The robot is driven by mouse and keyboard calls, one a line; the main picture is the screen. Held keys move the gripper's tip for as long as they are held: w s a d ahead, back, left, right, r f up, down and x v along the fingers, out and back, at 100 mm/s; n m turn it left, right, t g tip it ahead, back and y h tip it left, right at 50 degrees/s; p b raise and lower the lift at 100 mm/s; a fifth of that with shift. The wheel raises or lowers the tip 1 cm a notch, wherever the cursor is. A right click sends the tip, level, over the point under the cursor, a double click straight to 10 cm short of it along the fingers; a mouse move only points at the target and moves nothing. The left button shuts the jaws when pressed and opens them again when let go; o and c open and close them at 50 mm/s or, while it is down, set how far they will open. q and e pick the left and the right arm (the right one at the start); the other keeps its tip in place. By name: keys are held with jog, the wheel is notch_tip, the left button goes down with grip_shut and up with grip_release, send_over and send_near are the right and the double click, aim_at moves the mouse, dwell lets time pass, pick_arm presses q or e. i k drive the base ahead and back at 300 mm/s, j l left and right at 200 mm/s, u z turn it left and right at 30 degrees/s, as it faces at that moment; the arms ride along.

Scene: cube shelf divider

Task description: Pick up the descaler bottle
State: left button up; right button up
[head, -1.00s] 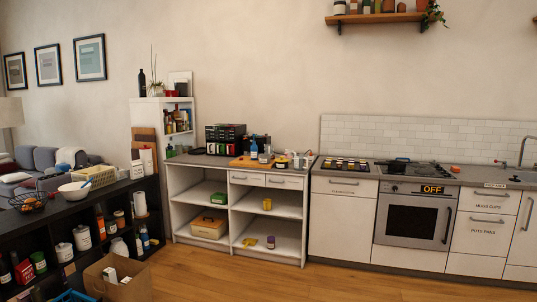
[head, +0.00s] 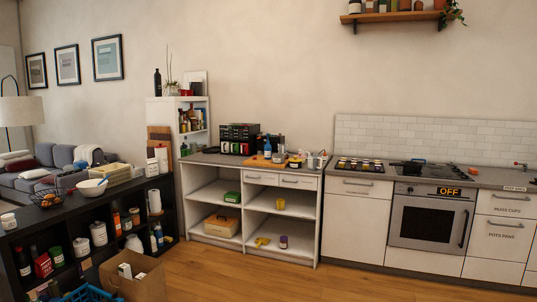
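No label reading descaler is legible from here, so I cannot tell which bottle it is. The black cube shelf (head: 68,214) at the left holds several bottles and jars. Among them are an orange-red bottle (head: 117,222), a red container (head: 42,264) and a small white-and-blue bottle (head: 159,234). A blue bottle (head: 267,148) also stands on the counter in the middle. Neither of my grippers is in view.
A cardboard box (head: 135,280) and a blue crate (head: 88,293) stand on the floor before the black shelf. A white open shelf unit (head: 243,215) and an oven (head: 430,218) line the wall. The wooden floor (head: 270,280) is clear at centre.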

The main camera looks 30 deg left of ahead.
aim_at(267, 149)
jog(key=i+j+u, duration=0.7)
jog(key=i, duration=0.2)
jog(key=i+j+u, duration=0.25)
jog(key=i, duration=0.7)
jog(key=i+l+u, duration=0.1)
jog(key=i+u, duration=0.15)
jog(key=i, duration=0.65)
